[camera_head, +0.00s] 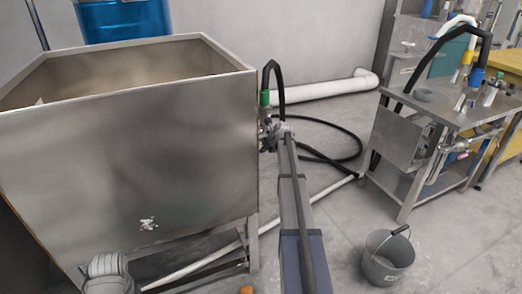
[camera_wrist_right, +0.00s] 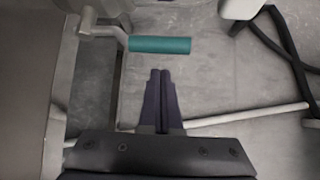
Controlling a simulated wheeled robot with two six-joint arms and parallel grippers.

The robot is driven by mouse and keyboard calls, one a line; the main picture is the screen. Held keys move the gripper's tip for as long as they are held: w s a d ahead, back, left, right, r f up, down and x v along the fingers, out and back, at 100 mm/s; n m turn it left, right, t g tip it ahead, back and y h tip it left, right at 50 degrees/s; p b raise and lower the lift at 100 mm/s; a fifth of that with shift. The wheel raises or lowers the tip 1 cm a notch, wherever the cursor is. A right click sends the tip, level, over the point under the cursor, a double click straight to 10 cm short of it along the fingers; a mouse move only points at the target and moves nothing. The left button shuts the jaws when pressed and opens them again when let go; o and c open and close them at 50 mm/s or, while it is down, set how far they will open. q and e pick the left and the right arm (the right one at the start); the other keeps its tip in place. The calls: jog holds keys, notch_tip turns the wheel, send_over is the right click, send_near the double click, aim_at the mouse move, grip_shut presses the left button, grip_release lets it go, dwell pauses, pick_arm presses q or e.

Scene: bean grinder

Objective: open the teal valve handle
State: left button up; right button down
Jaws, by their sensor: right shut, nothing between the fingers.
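The teal valve handle (camera_wrist_right: 160,45) shows in the right wrist view as a short horizontal cylinder on a bent grey metal crank (camera_wrist_right: 98,29). My right gripper (camera_wrist_right: 161,72) is shut and empty. Its fingertips point at the handle and appear just short of it, with a small gap in the picture. In the head view my right arm reaches forward beside the right corner of the big steel hopper (camera_head: 140,150). My left gripper does not show.
A grey bucket (camera_head: 386,262) stands on the floor at the right. A steel workbench (camera_head: 440,112) with pipes and hoses is farther right. A white pipe (camera_head: 322,88) runs along the wall.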

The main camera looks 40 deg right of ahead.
jog(key=a+p+v, duration=0.1)
jog(key=p+v, duration=0.7)
jog(key=v, duration=0.2)
jog(key=shift+w, duration=0.1)
jog(key=shift+f, duration=0.1)
